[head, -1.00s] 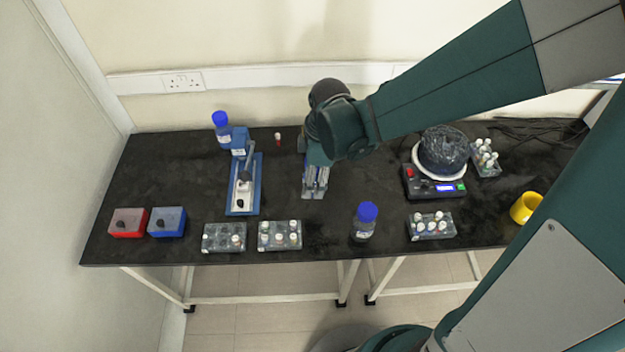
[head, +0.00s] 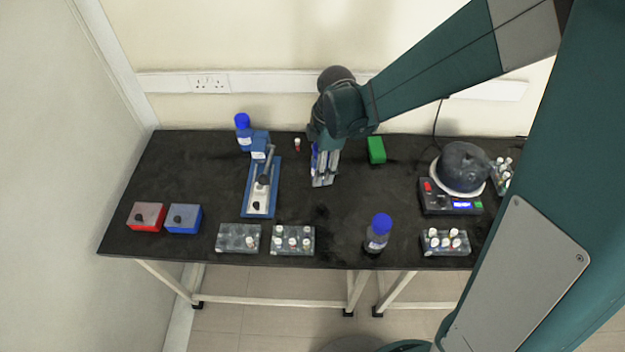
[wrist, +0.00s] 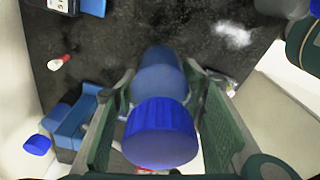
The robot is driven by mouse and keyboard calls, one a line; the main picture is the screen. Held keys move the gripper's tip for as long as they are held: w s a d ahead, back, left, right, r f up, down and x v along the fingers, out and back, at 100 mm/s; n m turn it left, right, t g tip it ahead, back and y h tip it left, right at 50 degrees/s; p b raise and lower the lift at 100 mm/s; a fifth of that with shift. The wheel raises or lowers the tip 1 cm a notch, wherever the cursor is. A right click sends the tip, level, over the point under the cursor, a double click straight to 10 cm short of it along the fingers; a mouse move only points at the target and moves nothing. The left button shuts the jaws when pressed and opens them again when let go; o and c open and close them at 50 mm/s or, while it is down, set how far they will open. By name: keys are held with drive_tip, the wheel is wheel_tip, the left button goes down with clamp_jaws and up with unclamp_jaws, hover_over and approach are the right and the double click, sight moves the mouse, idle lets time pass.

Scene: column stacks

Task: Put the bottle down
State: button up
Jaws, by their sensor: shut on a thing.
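A blue-capped bottle (wrist: 160,130) is between the two fingers of my gripper (wrist: 158,92) in the wrist view, and the fingers are shut on it. In the head view my gripper (head: 324,180) points down over the back middle of the black table. There the fingers mostly hide the bottle; a bit of blue (head: 315,160) shows beside them. I cannot tell whether its base touches the table.
A second blue-capped bottle (head: 242,130) stands behind the blue press stand (head: 262,187). A third bottle (head: 378,235) stands at the front. A small vial (head: 297,144) and a green box (head: 376,150) flank my gripper. Vial racks (head: 293,240) line the front edge.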

drive_tip(key=w+a+n, duration=0.3)
drive_tip(key=w, duration=0.3)
drive_tip(key=shift+w+n+p, duration=0.3)
drive_tip(key=shift+p, duration=0.05)
drive_tip(key=shift+f, duration=0.15)
drive_tip(key=shift+f+b, duration=0.4)
drive_tip(key=shift+f, duration=2.7)
drive_tip(key=shift+f, duration=1.85)
drive_tip(key=shift+f+b, duration=0.15)
drive_tip(key=shift+b, duration=0.2)
drive_tip(key=o, duration=1.2)
drive_tip(key=shift+c, duration=0.2)
